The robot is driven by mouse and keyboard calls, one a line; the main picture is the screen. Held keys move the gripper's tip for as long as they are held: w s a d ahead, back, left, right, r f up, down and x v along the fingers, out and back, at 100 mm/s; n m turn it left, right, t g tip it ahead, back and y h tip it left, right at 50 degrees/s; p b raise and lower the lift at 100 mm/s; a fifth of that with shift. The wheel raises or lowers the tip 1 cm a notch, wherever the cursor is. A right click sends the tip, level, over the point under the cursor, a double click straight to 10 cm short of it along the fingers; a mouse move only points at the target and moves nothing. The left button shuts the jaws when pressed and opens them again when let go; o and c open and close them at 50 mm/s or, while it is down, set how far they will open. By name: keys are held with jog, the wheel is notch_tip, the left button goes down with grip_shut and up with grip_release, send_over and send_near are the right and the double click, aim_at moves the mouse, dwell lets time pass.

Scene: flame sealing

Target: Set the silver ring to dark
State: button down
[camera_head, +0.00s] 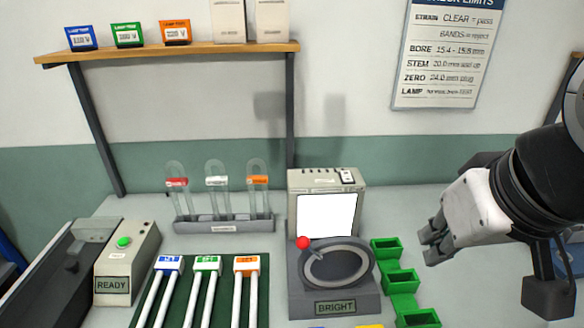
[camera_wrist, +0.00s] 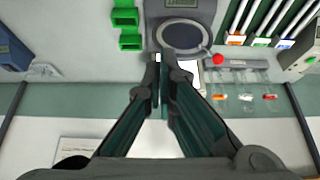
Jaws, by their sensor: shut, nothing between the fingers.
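The silver ring (camera_head: 337,264) lies on a dark grey base in front of a lit white panel (camera_head: 326,215). A red ball (camera_head: 303,243) stands at the ring's upper left, on a short lever. The display (camera_head: 335,307) on the base's front reads BRIGHT. My gripper (camera_head: 432,246) is shut and empty, to the right of the ring and apart from it. In the wrist view, my fingertips (camera_wrist: 163,62) point toward the ring (camera_wrist: 185,34), with the red ball (camera_wrist: 218,59) beside it.
Green bins (camera_head: 399,280) stand right of the ring's base. A rack of glass tubes (camera_head: 222,222) stands at the back left. White rods with coloured labels lie on a green mat (camera_head: 263,300). A box reading READY (camera_head: 113,284) is further left. A shelf (camera_head: 190,50) hangs above.

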jog(key=c, duration=1.8)
grip_release()
jog(key=shift+w, duration=0.1)
jog(key=o, duration=0.4)
jog(key=shift+w+a+r, duration=0.15)
jog(key=shift+w+a, duration=0.05)
jog(key=shift+w, duration=0.1)
jog(key=shift+o, duration=0.3)
jog(key=w+a+m+g, duration=0.3)
jog(key=w+a, duration=0.2)
jog(key=w, duration=0.4)
jog(key=shift+a+r, duration=0.35)
jog(key=shift+r, duration=0.05)
jog(key=m+g+h, duration=0.1)
jog(key=m+g, duration=0.2)
jog(key=m, duration=0.1)
send_near(303, 237)
jog(key=f, duration=0.7)
jog(key=d+f, duration=0.1)
jog(key=f, duration=0.3)
jog(key=shift+s+f+p, duration=0.2)
jog(key=shift+f+p, duration=0.05)
jog(key=shift+p, duration=0.1)
